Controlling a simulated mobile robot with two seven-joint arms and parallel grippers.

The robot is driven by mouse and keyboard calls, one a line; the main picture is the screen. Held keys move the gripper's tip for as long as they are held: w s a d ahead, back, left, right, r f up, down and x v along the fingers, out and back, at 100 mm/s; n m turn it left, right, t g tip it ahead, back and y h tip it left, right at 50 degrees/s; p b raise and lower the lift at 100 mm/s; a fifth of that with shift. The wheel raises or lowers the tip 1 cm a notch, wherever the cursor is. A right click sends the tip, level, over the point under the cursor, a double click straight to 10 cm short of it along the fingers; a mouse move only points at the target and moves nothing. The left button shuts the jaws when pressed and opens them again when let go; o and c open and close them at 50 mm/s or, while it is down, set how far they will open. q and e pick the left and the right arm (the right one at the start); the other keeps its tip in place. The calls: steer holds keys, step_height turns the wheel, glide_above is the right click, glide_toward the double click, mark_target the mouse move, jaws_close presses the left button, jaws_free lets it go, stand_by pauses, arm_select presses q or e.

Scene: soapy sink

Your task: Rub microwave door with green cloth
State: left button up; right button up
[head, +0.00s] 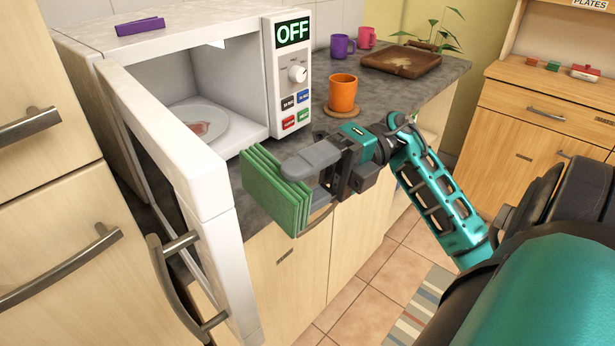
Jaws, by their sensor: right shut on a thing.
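The white microwave (225,75) stands on the counter with its door open. Its display reads OFF. The microwave door (165,135) swings out toward me, its handle (178,270) facing left. My right gripper (305,178) is shut on the folded green cloth (275,190). The cloth is in front of the microwave opening, to the right of the door's edge, with a small gap seeming to lie between them. A plate (207,122) with a piece of food on it sits inside the microwave. My left gripper is not in view.
An orange mug (343,93) stands on a coaster behind my right gripper. A purple mug (342,46), a pink mug (367,37) and a brown tray (401,61) are farther back. A purple object (140,26) lies on the microwave. Cabinets with handles (60,265) stand close at left.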

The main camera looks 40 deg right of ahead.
mark_target(273, 203)
steer(key=a+p, duration=0.1)
steer(key=a, duration=0.2)
steer(key=shift+w+a+r, duration=0.1)
steer(key=shift+a, duration=1.05)
steer(key=shift+w+a, duration=0.1)
steer(key=shift+a, duration=0.5)
steer(key=shift+a, duration=0.85)
steer(key=shift+w, duration=0.1)
steer(key=shift+w+d+b, duration=0.6)
steer(key=shift+w+b, duration=0.95)
steer(key=shift+w, duration=5.6)
steer(key=s+a+p, duration=0.1)
steer(key=s, duration=1.3)
steer(key=shift+s+a, duration=0.2)
steer(key=shift+s, duration=0.05)
